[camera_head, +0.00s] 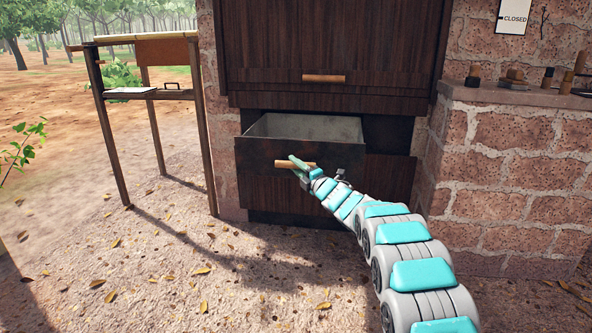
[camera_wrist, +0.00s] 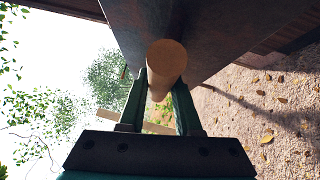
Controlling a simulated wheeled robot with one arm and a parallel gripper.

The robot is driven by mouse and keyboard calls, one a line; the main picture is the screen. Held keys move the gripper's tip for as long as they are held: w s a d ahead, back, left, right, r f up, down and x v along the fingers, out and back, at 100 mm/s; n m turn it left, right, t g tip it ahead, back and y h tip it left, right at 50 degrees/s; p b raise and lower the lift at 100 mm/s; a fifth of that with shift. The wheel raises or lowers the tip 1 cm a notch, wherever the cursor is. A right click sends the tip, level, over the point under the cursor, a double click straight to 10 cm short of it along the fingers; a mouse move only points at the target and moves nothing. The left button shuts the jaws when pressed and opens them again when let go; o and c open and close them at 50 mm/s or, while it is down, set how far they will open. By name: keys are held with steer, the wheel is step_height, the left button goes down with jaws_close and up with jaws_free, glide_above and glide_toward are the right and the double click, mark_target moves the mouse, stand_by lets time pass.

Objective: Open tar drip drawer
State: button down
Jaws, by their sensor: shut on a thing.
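The tar drip drawer (camera_head: 260,157) is dark, with a grey metal inside, and stands pulled out from the dark wooden cabinet front. Its round wooden handle (camera_head: 283,164) is on the front face. My gripper (camera_head: 299,165) is at the right part of the handle. In the wrist view the handle (camera_wrist: 166,62) shows end-on between the two green fingers of my gripper (camera_wrist: 160,92), which are shut on it. The drawer front (camera_wrist: 215,40) also shows there, behind the handle. The inside of the drawer that I can see looks empty.
Above the drawer is a closed dark wooden panel with a wooden handle (camera_head: 323,79). A brick counter (camera_head: 505,170) with small bottles stands at the right. A tall wooden stand (camera_head: 110,140) is at the left. The ground before the drawer is open, with scattered leaves.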

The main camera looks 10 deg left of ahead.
steer(key=shift+s+f, duration=0.1)
steer(key=shift+s, duration=0.05)
steer(key=c, duration=0.6)
jaws_free()
steer(key=shift+d, duration=0.1)
steer(key=v, duration=0.7)
steer(key=shift+s, duration=0.3)
steer(key=shift+d, duration=0.2)
